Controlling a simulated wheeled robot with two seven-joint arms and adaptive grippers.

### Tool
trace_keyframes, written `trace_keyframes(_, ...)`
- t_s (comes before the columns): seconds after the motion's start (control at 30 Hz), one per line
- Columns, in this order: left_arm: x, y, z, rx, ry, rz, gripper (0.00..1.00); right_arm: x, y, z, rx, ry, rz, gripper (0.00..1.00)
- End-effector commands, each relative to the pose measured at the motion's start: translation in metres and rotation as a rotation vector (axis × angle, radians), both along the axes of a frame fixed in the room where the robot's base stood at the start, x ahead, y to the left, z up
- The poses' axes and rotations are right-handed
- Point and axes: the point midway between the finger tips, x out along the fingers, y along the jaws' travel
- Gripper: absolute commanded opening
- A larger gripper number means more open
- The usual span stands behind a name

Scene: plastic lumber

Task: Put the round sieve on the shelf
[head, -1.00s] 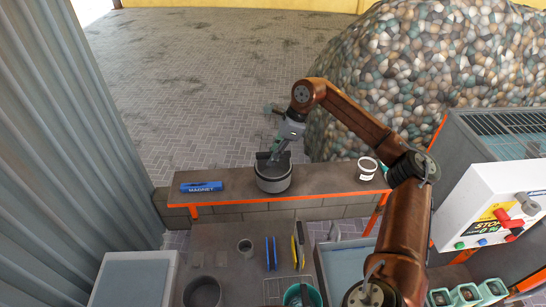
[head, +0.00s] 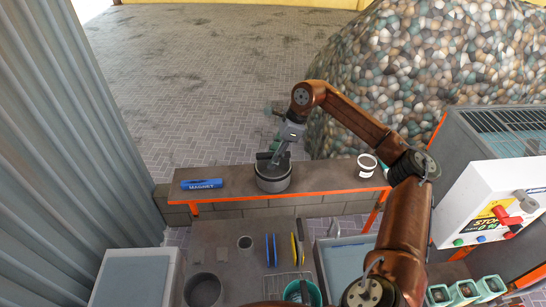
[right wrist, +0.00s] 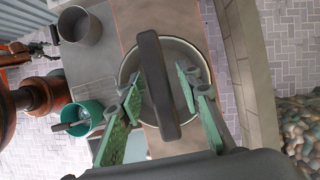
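The round sieve (head: 273,180), a grey round pan with a dark bar handle across its top, sits upright on the brown shelf (head: 325,177) with the orange edge, near its middle. My right gripper (head: 277,157) reaches down over it. In the right wrist view the sieve (right wrist: 158,112) lies below the fingers. The green-padded fingers of my right gripper (right wrist: 160,92) stand apart on both sides of the dark bar, with gaps visible. My left gripper is not seen.
A blue magnet (head: 202,184) lies on the shelf's left part. A white cup (head: 367,165) stands at its right end. In front is a grey table with a grey pot (head: 203,290) and a teal bucket (head: 313,294). A control box (head: 490,215) stands at right.

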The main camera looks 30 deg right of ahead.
Motion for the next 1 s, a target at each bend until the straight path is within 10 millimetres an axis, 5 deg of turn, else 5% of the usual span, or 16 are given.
trace_keyframes(0.17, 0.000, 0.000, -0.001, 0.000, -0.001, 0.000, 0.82, -0.001, -0.004, 0.013, 0.000, -0.003, -0.002, 0.32)
trace_keyframes(0.6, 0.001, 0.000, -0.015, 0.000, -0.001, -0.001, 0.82, -0.017, -0.033, 0.094, 0.000, -0.004, 0.000, 0.32)
trace_keyframes(1.0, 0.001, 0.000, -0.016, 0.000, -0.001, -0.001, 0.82, -0.022, -0.040, 0.114, 0.000, 0.001, 0.000, 0.32)
